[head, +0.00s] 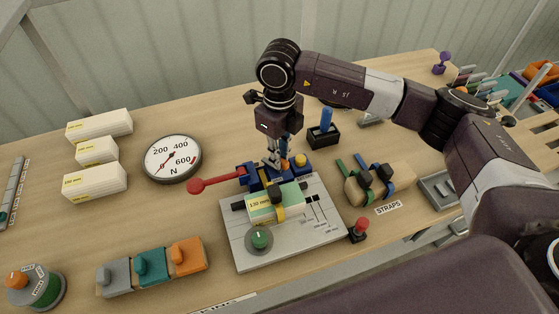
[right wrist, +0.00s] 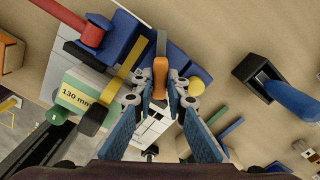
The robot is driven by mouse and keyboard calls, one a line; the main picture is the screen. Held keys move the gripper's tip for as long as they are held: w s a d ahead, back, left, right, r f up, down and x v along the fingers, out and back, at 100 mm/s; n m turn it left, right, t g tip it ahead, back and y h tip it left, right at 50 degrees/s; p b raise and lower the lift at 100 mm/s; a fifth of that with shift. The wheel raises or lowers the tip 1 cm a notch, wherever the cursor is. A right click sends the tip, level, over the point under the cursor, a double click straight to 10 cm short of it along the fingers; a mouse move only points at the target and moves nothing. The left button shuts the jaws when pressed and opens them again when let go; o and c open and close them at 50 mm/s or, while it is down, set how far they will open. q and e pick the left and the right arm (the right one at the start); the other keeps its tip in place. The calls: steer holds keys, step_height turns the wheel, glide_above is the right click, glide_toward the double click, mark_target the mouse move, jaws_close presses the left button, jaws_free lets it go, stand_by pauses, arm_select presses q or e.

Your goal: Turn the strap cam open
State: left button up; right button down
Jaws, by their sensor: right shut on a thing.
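My right gripper (head: 273,163) points down at the back of the grey fixture plate (head: 290,248). In the right wrist view its fingers (right wrist: 161,98) are closed around an orange lever (right wrist: 160,76) that stands on the blue clamp part (right wrist: 117,37). A yellow strap (head: 280,212) with a black cam block (head: 275,190) crosses the pale green 130 mm block (head: 260,211). In the wrist view the strap (right wrist: 126,72) runs beside the lever. I cannot tell how the lever joins the strap. My left gripper is not in view.
A red-knobbed lever (head: 215,181) sticks out left of the clamp. A round gauge (head: 172,159) stands behind left. Spare straps (head: 362,190) lie right, and a black holder with a blue handle (head: 325,122) stands behind right. A red-topped button (head: 360,229) is at the plate's right.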

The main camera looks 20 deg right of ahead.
steer(key=m+b, duration=0.2)
steer(key=m, duration=0.1)
steer(key=shift+w, duration=0.1)
steer(key=shift+r+m+b, duration=0.1)
steer(key=shift+m+b, duration=0.55)
steer(key=shift+m, duration=1.05)
steer(key=c, duration=1.9)
jaws_free()
steer(key=shift+c, duration=0.2)
step_height(320, 180, up, 12)
steer(key=shift+r, duration=0.1)
